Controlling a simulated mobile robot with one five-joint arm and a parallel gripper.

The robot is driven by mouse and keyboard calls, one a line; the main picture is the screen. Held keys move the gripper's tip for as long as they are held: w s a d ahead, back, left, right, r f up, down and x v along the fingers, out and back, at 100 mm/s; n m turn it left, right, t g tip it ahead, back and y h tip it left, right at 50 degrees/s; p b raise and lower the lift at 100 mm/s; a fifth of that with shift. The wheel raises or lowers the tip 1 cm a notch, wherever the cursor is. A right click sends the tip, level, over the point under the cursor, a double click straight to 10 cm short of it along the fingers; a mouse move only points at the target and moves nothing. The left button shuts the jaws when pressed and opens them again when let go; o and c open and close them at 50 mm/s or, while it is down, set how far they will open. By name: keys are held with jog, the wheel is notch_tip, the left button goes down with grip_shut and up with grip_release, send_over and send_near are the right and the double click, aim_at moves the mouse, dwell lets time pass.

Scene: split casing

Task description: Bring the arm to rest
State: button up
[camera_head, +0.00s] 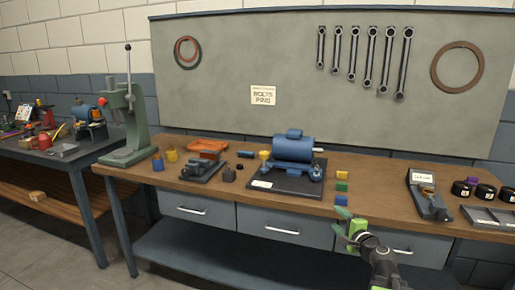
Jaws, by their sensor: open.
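My arm reaches up from the bottom edge, right of the middle, in the head view. My gripper (341,222), with green parts, is at its end, in front of the bench drawers and just below the bench's front edge as seen here. It is open, and I see nothing between its fingers. It appears apart from the bench, though the exact gap is hard to tell.
The wooden workbench (378,198) holds a blue motor-like casing (293,149) on a dark plate, small coloured blocks (341,187), a grey vise (203,168), a green press (127,120) and a scale-like device (427,196). Bare wood lies right of the blocks.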

jog(key=a+f+n+g+y, duration=0.2)
jog(key=a+f+n, duration=0.1)
jog(key=a, duration=0.5)
jog(key=a+f+n+g+y, duration=0.1)
jog(key=a+f+n+g, duration=0.15)
jog(key=a, duration=0.45)
jog(key=s+a+f+n+g+h, duration=0.1)
jog(key=s+a+f+n+g, duration=0.5)
jog(key=s+a+f+n, duration=0.3)
jog(key=s+d+f+n+g+h+p, duration=0.1)
jog(key=s+d+f+g+h, duration=0.15)
jog(key=s+d, duration=0.2)
jog(key=s+d+f+n+g+h, duration=0.2)
jog(key=s+d+g+h, duration=0.15)
jog(key=s, duration=0.25)
notch_tip(320, 180, up, 19)
jog(key=p, duration=1.9)
jog(key=shift+f+m+y, duration=0.15)
jog(key=shift+m+y, duration=0.2)
jog(key=shift+y, duration=0.05)
jog(key=shift+t, duration=0.25)
